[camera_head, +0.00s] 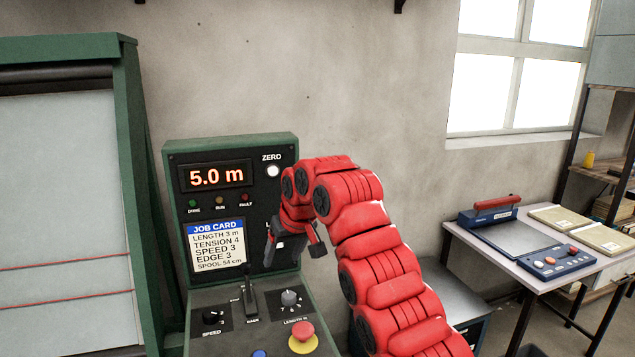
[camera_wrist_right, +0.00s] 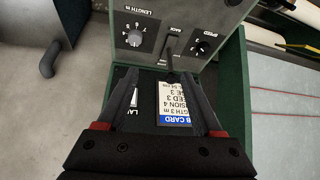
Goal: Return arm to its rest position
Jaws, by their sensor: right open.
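My right arm (camera_head: 375,250) is red and rises from the bottom right, bending over toward the control panel. Its dark gripper (camera_head: 284,258) points down in front of the panel's right side, hiding part of a label there. In the right wrist view the same gripper (camera_wrist_right: 160,75) has its two fingers spread with nothing between them. The panel face and the job card (camera_wrist_right: 174,103) show behind the fingers, upside down. I cannot tell the gap to the panel. My left gripper is not in view.
The green control panel (camera_head: 228,151) has a display reading 5.0 m, a job card (camera_head: 215,247), a lever (camera_head: 249,295), knobs and a red button (camera_head: 303,331). A green-framed machine (camera_head: 128,150) stands left. A table (camera_head: 520,282) with a sealer-like device stands right.

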